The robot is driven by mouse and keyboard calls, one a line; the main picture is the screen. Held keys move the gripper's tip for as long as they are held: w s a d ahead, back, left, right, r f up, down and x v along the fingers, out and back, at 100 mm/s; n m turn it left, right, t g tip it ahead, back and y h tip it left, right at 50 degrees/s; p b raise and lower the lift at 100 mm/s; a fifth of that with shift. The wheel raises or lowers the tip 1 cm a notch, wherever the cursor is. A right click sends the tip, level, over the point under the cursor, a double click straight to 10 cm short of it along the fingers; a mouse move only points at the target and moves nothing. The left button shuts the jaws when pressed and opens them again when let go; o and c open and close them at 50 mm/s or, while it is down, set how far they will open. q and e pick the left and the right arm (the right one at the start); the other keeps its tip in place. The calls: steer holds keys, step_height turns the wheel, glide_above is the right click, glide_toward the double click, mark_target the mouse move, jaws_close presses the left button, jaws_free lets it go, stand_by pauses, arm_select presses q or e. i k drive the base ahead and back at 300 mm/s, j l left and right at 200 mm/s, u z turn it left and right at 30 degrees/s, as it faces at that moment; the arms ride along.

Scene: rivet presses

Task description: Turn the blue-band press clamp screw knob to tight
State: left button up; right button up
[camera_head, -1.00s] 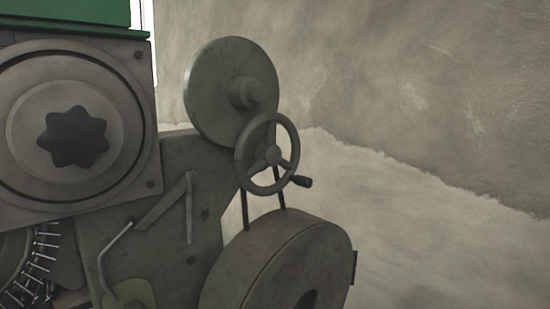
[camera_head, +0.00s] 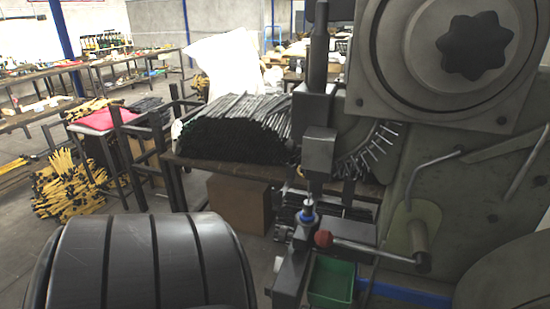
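The grey press fills the right side of the head view. A dark star-shaped knob (camera_head: 475,46) sits on the round plate of its square housing, at the upper right. A blue band (camera_head: 412,293) shows low on the press, and a small blue ring (camera_head: 308,215) is around the narrow upright part below the ram. I cannot tell from its look how tight the star knob is. Neither of my grippers is in view.
A red-ended lever (camera_head: 323,239) sticks out beside a green bin (camera_head: 331,281) at the press front. A bench behind holds a pile of dark rods (camera_head: 235,128). A cardboard box (camera_head: 238,203) stands below. Work tables line the far left.

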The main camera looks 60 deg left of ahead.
mark_target(284, 235)
steer(key=j+u, duration=0.1)
steer(key=u, duration=1.8)
steer(key=i+j+z, duration=0.15)
steer(key=j+z, duration=0.15)
steer(key=j, duration=0.2)
steer(key=i+j+z, duration=0.1)
steer(key=j+z, duration=0.2)
steer(key=j, duration=0.2)
steer(key=j+z, duration=0.3)
steer(key=j, duration=0.2)
